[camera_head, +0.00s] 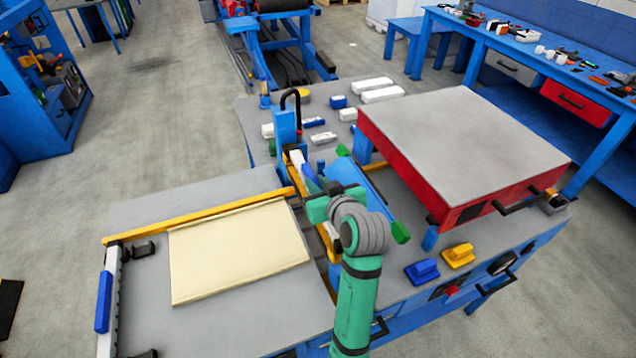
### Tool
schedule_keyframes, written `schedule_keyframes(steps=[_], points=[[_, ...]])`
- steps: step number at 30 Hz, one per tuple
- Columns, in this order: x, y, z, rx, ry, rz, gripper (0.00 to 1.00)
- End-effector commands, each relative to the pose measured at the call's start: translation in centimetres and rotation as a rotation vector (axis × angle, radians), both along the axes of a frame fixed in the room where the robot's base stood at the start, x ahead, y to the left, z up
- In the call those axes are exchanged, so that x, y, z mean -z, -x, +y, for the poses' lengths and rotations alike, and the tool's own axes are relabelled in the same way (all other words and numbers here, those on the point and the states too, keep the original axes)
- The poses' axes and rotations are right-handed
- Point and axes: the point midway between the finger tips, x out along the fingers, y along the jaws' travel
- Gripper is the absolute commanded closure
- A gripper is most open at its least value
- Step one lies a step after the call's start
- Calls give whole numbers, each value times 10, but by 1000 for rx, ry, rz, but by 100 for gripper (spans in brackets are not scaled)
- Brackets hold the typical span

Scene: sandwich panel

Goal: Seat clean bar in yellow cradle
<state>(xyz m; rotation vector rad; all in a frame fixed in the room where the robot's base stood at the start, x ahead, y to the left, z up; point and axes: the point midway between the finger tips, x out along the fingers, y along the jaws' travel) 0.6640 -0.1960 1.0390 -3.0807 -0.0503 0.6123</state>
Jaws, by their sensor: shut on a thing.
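A long blue bar with green ends (378,198) slants across the bench just right of my wrist. My gripper (326,188) is at the middle of the bench, seen from behind, and appears shut on this bar. Its fingertips and the grip point are hidden by my wrist. A small yellow piece with a raised block (458,255) sits at the front right of the bench and may be the yellow cradle; it is apart from the bar. A yellow-edged fixture (328,243) is partly hidden beside my arm.
A similar blue piece (422,272) sits left of the yellow one. A red box with a grey top (470,140) stands raised at the right. A cream sheet (237,250) lies on the left table. A blue post with a black hook (287,124) and several small blocks stand behind.

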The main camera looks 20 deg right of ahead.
Motion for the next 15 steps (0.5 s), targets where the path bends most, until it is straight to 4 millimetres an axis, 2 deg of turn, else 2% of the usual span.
schedule_keyframes(steps=[15], points=[[5,-2,7,-11,0,-1,100]])
